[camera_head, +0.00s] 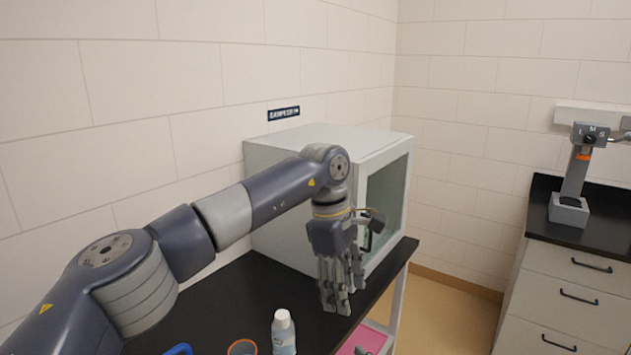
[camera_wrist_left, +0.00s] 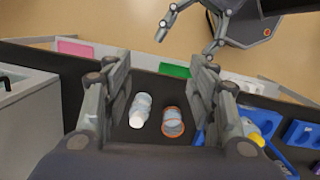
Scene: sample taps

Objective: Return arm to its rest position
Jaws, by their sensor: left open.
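My left arm (camera_head: 230,215) reaches in from the left over the black counter in the head view. Its gripper (camera_head: 338,300) points down in front of the grey cabinet. In the left wrist view my left gripper (camera_wrist_left: 157,80) has its fingers spread, with nothing held between them. A white-capped bottle (camera_head: 283,335) and an orange-rimmed jar (camera_head: 242,347) stand on the counter. The bottle (camera_wrist_left: 141,108) and jar (camera_wrist_left: 172,122) also show below the open fingers in the left wrist view. My right gripper (camera_wrist_left: 188,44) shows at the top of that view, its fingers apart and empty.
The grey cabinet (camera_head: 290,165) with a glass door stands close behind my left wrist. Blue racks (camera_wrist_left: 300,133) stand at the right in the left wrist view. A separate counter (camera_head: 600,230) with a grey device (camera_head: 572,190) stands at the right. Floor shows between the counters.

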